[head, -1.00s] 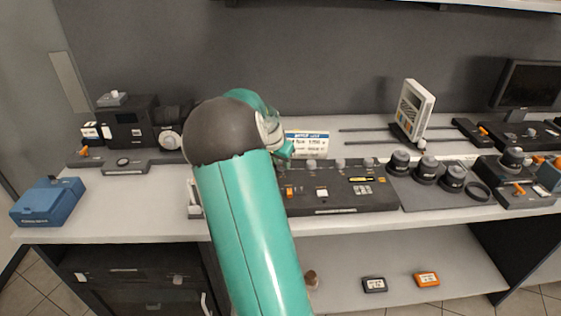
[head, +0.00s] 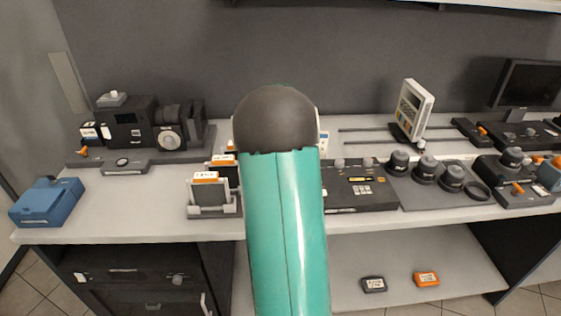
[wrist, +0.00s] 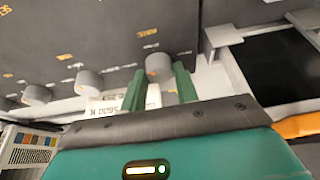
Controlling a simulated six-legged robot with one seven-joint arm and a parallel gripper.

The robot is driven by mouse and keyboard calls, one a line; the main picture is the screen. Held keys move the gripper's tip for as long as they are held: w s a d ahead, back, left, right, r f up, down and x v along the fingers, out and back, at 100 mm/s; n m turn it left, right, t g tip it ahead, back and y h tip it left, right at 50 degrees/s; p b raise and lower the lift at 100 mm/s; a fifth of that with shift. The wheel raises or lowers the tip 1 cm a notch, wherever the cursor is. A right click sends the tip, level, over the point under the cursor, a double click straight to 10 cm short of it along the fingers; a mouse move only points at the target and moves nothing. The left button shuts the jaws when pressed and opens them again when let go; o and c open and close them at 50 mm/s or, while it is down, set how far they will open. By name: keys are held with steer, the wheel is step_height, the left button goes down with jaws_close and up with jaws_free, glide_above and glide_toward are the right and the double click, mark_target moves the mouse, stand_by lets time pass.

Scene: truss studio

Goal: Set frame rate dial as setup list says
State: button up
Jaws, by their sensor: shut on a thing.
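The dark control console (head: 372,200) stands at the middle of the bench, its left part hidden behind my arm. In the wrist view, its face (wrist: 70,35) carries a row of grey dial knobs, including a middle knob (wrist: 88,83). My gripper (wrist: 160,82) has its two green fingers on either side of the end knob (wrist: 159,66), closed on it. The knob's setting and label are not readable. The setup list card (wrist: 112,104) lies partly behind the fingers, with "5600 K" legible; its edge shows past my arm in the head view (head: 323,142).
A holder with dark plates and orange-topped cards (head: 212,210) stands just left of the console. A camera (head: 130,120) is at the left, a blue box (head: 47,203) at the front left.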

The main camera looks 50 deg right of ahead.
steer(key=n, duration=0.2)
steer(key=n+t+y, duration=0.1)
steer(key=n, duration=0.1)
steer(key=shift+s+d+n, duration=0.15)
steer(key=shift+n, duration=0.15)
steer(key=n+y, duration=0.2)
steer(key=n, duration=0.2)
steer(key=shift+t, duration=0.3)
steer(key=shift+f+n, duration=0.1)
steer(key=shift+n, duration=0.2)
steer(key=o, duration=1)
steer(key=shift+c, duration=0.2)
steer(key=v, duration=1.4)
steer(key=shift+d, duration=0.1)
